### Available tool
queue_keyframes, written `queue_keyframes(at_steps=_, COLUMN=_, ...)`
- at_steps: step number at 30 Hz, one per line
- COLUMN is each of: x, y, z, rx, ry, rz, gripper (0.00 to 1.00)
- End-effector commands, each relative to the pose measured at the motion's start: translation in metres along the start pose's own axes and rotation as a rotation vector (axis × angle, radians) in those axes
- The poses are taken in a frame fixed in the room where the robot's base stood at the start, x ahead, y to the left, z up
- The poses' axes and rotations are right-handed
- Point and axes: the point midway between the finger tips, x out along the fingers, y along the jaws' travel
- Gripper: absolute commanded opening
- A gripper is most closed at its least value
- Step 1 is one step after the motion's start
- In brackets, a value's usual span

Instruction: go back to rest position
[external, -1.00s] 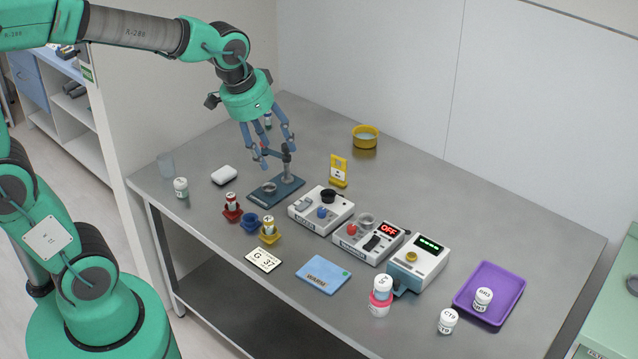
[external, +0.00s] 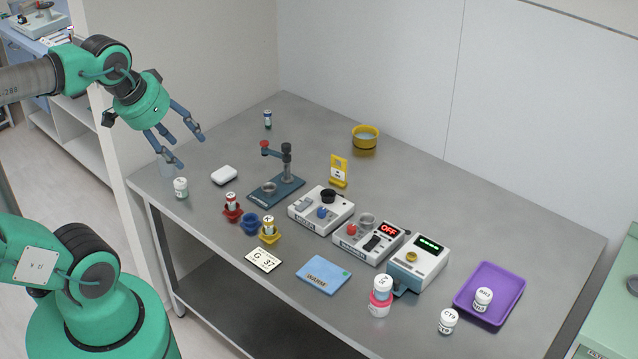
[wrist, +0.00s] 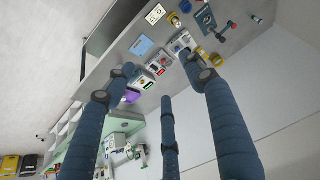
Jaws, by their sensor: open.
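My gripper (external: 180,146) is open and empty, in the air above the left end of the grey table (external: 330,140). Its blue fingers are spread apart in the external view and in the wrist view (wrist: 165,100). No object lies between them. The gripper is left of the dark blue stand with the red-knobbed lever (external: 277,185) and above a white labelled bottle (external: 181,188).
A wall (external: 235,60) stands behind the table's left end.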

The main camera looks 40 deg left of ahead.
Motion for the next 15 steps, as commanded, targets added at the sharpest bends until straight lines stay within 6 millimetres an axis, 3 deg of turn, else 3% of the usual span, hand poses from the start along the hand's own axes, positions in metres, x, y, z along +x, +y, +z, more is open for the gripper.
queue_keyframes(at_steps=10, x=0.002, y=0.000, z=0.001, rx=0.001, ry=0.000, rz=0.000, gripper=0.55)
queue_keyframes(at_steps=15, x=0.014, y=0.000, z=0.007, rx=0.001, ry=0.000, rz=0.000, gripper=0.55)
